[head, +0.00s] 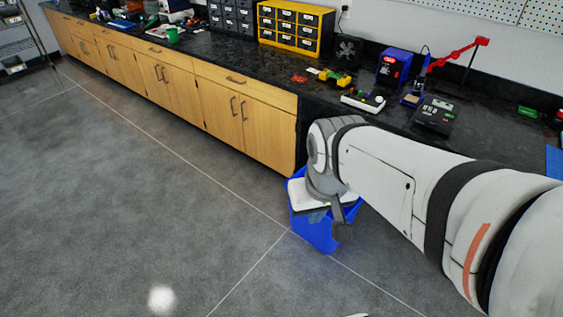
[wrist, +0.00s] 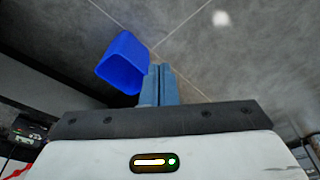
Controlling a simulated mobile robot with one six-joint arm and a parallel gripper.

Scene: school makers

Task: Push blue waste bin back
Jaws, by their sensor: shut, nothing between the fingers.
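The blue waste bin (head: 312,234) stands on the grey floor near the end of the wooden cabinets, by the open space under the black counter. My arm and gripper (head: 318,215) hide much of its top in the head view. In the wrist view, the bin (wrist: 123,65) is to the left of my gripper (wrist: 158,85), and its open mouth shows. My blue-grey fingers are together with nothing between them. They appear right beside the bin; I cannot tell if they touch it.
The wooden cabinets (head: 235,108) run along the wall to the left. The black counter (head: 290,77) above holds a yellow drawer organizer (head: 292,27), a blue device (head: 393,68) and a red-armed lamp (head: 455,55). The floor (head: 120,200) to the left is clear.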

